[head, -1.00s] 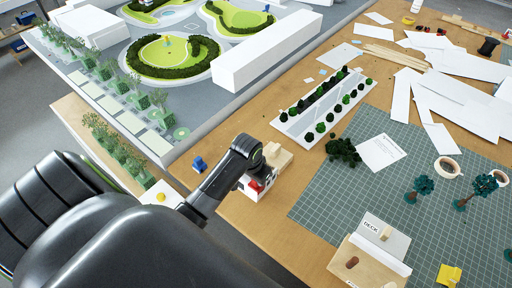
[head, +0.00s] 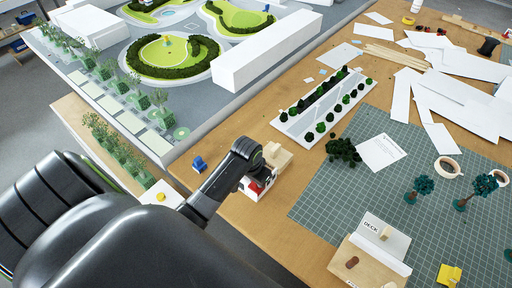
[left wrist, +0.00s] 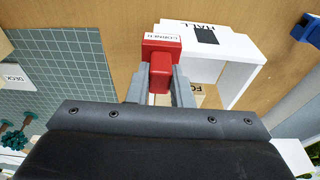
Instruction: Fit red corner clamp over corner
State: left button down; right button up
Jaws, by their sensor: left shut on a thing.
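The red corner clamp (left wrist: 161,66) is between the two grey fingers of my left gripper (left wrist: 161,88) in the left wrist view. The gripper is shut on it. In the head view, my left gripper (head: 258,184) is low over the table beside the wooden block, and the clamp (head: 254,187) shows only as a small red patch. My right gripper is not in view.
A wooden block (head: 278,158) stands just behind the gripper. A blue piece (head: 199,164) lies to its left near the landscape model (head: 185,142). A green cutting mat (head: 335,205) lies to the right with a DECK piece (head: 384,238). Bare table lies between.

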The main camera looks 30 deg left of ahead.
aim_at(253, 189)
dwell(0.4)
pick_arm(q)
jog(key=c, duration=1.2)
grip_release()
jog(key=shift+f, duration=0.1)
jog(key=r+p, duration=0.2)
jog(key=shift+s+r+p, duration=0.25)
jog(key=shift+p, duration=0.15)
jog(key=shift+s+r, duration=0.25)
jog(key=shift+r, duration=0.85)
jog(key=shift+s+r, duration=0.2)
jog(key=shift+r, duration=0.9)
